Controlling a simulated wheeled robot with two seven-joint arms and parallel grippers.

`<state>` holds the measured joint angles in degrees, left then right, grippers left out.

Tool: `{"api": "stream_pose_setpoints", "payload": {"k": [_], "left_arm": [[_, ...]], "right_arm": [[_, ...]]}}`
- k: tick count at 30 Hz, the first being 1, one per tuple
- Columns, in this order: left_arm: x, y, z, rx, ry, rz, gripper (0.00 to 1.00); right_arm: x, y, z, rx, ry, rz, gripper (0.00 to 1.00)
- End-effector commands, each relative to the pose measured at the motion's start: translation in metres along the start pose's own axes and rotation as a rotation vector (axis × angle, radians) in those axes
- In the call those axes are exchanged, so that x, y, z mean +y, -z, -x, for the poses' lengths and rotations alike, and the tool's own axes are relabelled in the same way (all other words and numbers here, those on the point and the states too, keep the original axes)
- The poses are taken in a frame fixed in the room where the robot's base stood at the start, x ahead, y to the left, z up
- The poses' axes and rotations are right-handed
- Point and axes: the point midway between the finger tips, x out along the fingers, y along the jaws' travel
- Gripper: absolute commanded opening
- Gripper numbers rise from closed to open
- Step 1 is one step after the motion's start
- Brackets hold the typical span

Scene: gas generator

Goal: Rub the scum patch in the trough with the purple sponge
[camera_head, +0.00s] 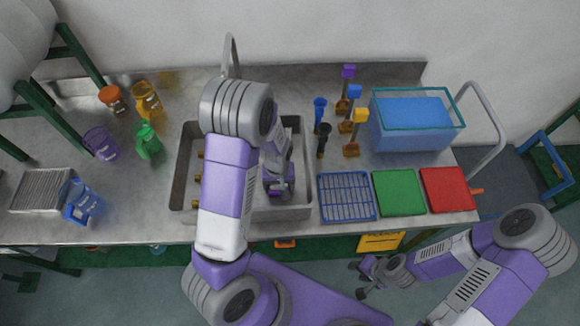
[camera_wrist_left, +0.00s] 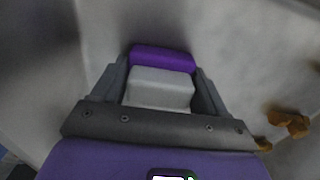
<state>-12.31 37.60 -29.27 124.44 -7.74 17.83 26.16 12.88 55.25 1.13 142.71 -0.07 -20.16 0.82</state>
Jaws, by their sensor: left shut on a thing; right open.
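The metal trough (camera_head: 183,165) is sunk in the counter, partly covered by my left arm in the head view. My left gripper (camera_head: 279,186) is down inside its right half. In the left wrist view my left gripper (camera_wrist_left: 160,86) is shut on the purple sponge (camera_wrist_left: 163,58), a purple pad with a pale grey block between the fingers. Orange-brown lumps (camera_wrist_left: 288,122) lie to its right in that view; I cannot tell whether they are the scum patch. I cannot make out whether the sponge touches the trough. My right gripper (camera_head: 367,277) is open and empty, in front of the counter.
A faucet (camera_head: 230,55) stands behind the trough. Right of it are several coloured brushes (camera_head: 351,150), a blue rack (camera_head: 346,195), green (camera_head: 398,192) and red (camera_head: 446,189) mats and a blue bin (camera_head: 415,122). Coloured jugs (camera_head: 147,98) stand at the left.

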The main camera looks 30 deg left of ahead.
Motion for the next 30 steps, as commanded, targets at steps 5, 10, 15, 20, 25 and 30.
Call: {"api": "stream_pose_setpoints", "payload": {"k": [5,10,15,20,25,30], "left_arm": [[0.012,-0.006,0.001,-0.001,0.0,0.002,0.49],[0.02,-0.01,0.004,-0.002,0.001,0.009,0.49],[0.02,-0.01,0.03,0.0,-0.001,0.007,0.49],[0.021,-0.01,0.044,-0.001,-0.001,0.005,0.49],[0.021,-0.01,0.059,-0.001,-0.001,0.003,0.49],[0.022,-0.009,0.074,0.0,-0.001,0.002,0.49]], "right_arm": [[-0.001,0.0,0.002,0.0,0.0,0.0,0.43],[-0.003,0.0,0.007,0.0,0.0,0.0,0.43],[-0.008,-0.001,0.022,0.0,0.0,0.0,0.43],[-0.013,-0.002,0.034,0.0,0.0,0.0,0.43],[-0.018,-0.002,0.047,0.0,0.0,0.0,0.43],[-0.022,-0.003,0.059,0.0,0.0,0.0,0.43]]}}
